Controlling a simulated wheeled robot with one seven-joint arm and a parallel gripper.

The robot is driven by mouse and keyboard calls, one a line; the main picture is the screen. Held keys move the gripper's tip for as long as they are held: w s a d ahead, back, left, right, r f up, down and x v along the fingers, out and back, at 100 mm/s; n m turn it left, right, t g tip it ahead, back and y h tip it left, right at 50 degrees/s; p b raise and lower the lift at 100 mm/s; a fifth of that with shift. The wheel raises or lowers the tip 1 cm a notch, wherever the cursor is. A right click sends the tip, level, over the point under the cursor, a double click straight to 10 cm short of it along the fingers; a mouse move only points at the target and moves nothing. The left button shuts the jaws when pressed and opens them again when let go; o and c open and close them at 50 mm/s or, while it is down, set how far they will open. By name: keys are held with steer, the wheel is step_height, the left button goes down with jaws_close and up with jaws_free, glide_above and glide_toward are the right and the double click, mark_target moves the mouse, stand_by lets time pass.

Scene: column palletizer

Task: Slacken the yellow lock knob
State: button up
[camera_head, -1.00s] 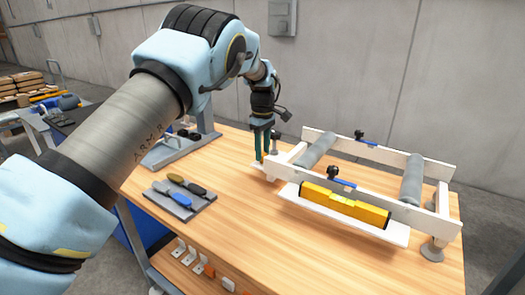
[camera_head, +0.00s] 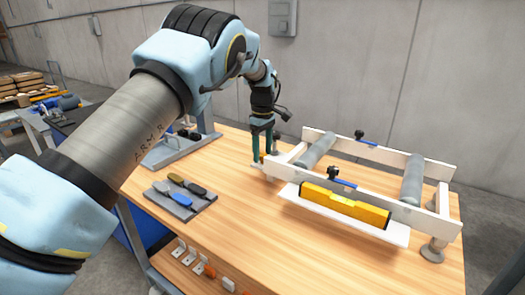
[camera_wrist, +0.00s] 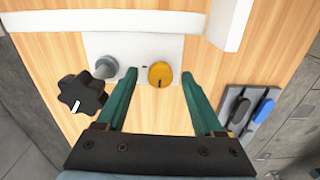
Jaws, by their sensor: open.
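The yellow lock knob (camera_wrist: 160,75) is a round knob with a dark mark on its face, on a white plate (camera_wrist: 125,47). It shows in the wrist view, between and just beyond the tips of my gripper (camera_wrist: 160,74). The green fingers are open, one on each side of the knob, with a gap to it. In the head view my gripper (camera_head: 262,158) points down at the left end of the white roller frame (camera_head: 355,143).
A grey round knob (camera_wrist: 106,67) sits left of the yellow one, and a black lobed knob (camera_wrist: 82,93) stands close by the left finger. A grey tray of tools (camera_head: 180,197) lies on the wooden table. A yellow level (camera_head: 345,205) rests at the frame's front.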

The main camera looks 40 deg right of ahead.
mark_target(263, 154)
step_height(263, 154, up, 11)
steer(key=b, duration=0.3)
steer(key=shift+f, duration=0.1)
stand_by(0.5)
steer(key=w+a, duration=1.1)
steer(key=a, duration=0.5)
steer(key=w+a+f, duration=0.2)
steer(key=a, duration=1.5)
steer(key=s+a+f+m, duration=0.1)
steer(key=s+a+f, duration=0.1)
steer(key=s+a, duration=0.6)
steer(key=s+a+f+m+t, duration=0.1)
steer(key=s+a+f+m, duration=0.1)
steer(key=s+a, duration=0.7)
steer(key=a+f, duration=0.1)
steer(key=a, duration=0.7)
steer(key=shift+f+m+t, duration=0.15)
steer(key=shift+m+t, duration=0.15)
